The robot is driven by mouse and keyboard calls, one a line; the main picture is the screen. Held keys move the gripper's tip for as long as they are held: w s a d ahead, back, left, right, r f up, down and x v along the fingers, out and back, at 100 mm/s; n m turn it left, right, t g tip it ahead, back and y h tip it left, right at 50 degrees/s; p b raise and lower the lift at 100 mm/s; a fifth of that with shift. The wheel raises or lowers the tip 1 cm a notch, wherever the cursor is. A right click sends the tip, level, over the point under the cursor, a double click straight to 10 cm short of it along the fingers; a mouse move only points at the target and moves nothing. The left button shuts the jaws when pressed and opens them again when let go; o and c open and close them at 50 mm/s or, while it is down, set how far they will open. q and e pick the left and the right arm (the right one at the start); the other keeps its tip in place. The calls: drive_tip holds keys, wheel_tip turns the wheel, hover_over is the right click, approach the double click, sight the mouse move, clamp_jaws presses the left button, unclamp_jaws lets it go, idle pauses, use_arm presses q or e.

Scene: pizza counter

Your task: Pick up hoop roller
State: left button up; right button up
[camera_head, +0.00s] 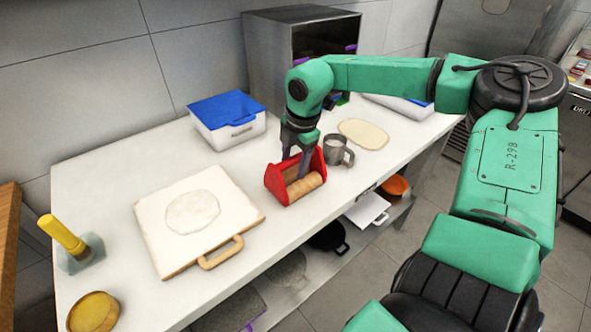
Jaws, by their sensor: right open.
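The hoop roller appears to be the pale wooden cylinder (304,186) lying at the front of a red box-like holder (276,186) on the white counter. My right gripper (296,167) points down over the holder. Its fingers are open and reach down between the red sides, just behind the wooden cylinder. The fingertips are partly hidden, so I cannot tell whether they touch the roller. My left gripper is out of view.
A metal cup (336,152) stands close right of the holder, with flat dough (364,133) behind. A floured board (155,241) lies left. A blue-lidded box (228,131) and a metal cabinet (268,60) stand behind. The counter's front edge is near.

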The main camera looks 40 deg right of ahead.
drive_tip(key=shift+f, duration=0.15)
idle(0.4)
clamp_jaws()
